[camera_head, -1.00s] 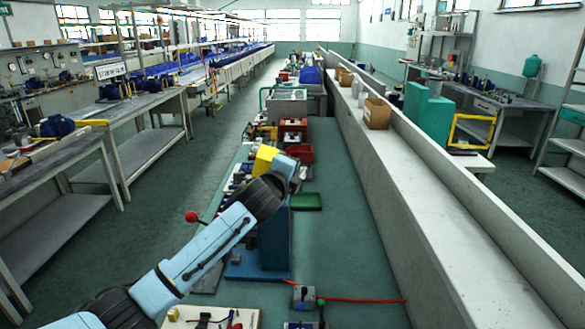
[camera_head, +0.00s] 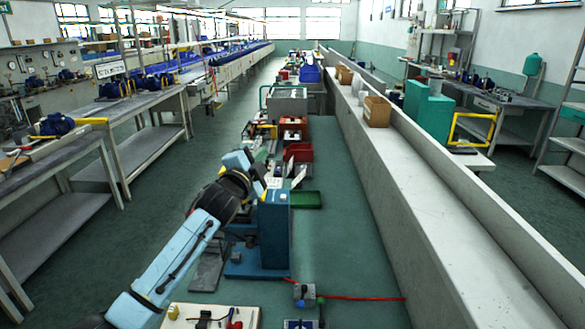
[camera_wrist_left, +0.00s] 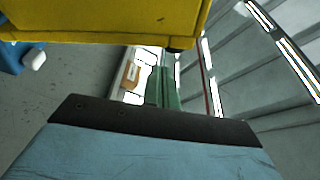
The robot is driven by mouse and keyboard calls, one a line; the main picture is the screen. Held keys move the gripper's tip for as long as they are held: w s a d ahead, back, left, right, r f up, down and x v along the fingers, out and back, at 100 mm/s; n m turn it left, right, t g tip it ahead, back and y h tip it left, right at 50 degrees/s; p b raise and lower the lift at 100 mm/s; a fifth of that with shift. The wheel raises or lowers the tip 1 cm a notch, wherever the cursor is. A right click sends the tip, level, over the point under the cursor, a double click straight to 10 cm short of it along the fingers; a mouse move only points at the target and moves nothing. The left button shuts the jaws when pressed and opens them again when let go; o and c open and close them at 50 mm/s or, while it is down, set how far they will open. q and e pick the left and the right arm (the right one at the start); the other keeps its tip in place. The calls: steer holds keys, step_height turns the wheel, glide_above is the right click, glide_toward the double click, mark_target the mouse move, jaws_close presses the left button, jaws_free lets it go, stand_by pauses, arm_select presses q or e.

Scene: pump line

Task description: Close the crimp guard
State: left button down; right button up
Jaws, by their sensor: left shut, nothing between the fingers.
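The blue crimp press (camera_head: 273,235) stands on the green bench in the middle of the head view. The yellow guard (camera_head: 258,187) shows as a narrow strip beside its top, partly hidden by my left arm. In the left wrist view, a large yellow panel (camera_wrist_left: 110,22), which looks like the guard, fills the top edge close to the camera. My left gripper (camera_head: 268,182) is shut and empty near the press top, close to the guard. Its fingertips are hard to make out, and I cannot tell whether they touch the guard. My right gripper is not in view.
A red bin (camera_head: 298,153) and a green tray (camera_head: 306,200) lie behind the press. A grey block (camera_head: 304,294) with a red cord is in front. A light board (camera_head: 210,317) with tools lies at the front. The bench right of the press is clear.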

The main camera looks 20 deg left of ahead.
mark_target(222, 176)
arm_select(q)
steer(key=a+n+b, duration=0.1)
steer(key=a+n, duration=0.1)
steer(key=s+a+f+n+t+y, duration=0.1)
steer(key=a+n, duration=0.1)
steer(key=n, duration=0.1)
steer(key=a+f+n+y+b, duration=0.1)
steer(key=a+n, duration=0.1)
steer(key=shift+s+a+f+n+t+b, duration=0.2)
steer(key=shift+s+a+n+t+b, duration=0.1)
steer(key=shift+s+n+t, duration=0.1)
steer(key=a+f+n+y+b, duration=0.1)
steer(key=n, duration=0.2)
steer(key=s+a+f+n+y, duration=0.1)
steer(key=a+f+n, duration=0.1)
steer(key=shift+f+n+y+b, duration=0.15)
steer(key=shift+n+y+b, duration=0.2)
steer(key=shift+n+y, duration=0.05)
steer(key=shift+s+a+f+n+g+y+b, duration=0.1)
steer(key=shift+a+f+n+g+y, duration=0.3)
steer(key=shift+n, duration=1.05)
steer(key=shift+s+a+f+n+y+b, duration=0.1)
steer(key=shift+f+n+y, duration=0.4)
steer(key=shift+n+y, duration=0.65)
steer(key=shift+a+f+n+g+y+b, duration=0.1)
steer(key=shift+a+f+n+g+y, duration=0.25)
steer(key=shift+n, duration=1.35)
steer(key=shift+d+f, duration=0.1)
steer(key=shift+f, duration=0.15)
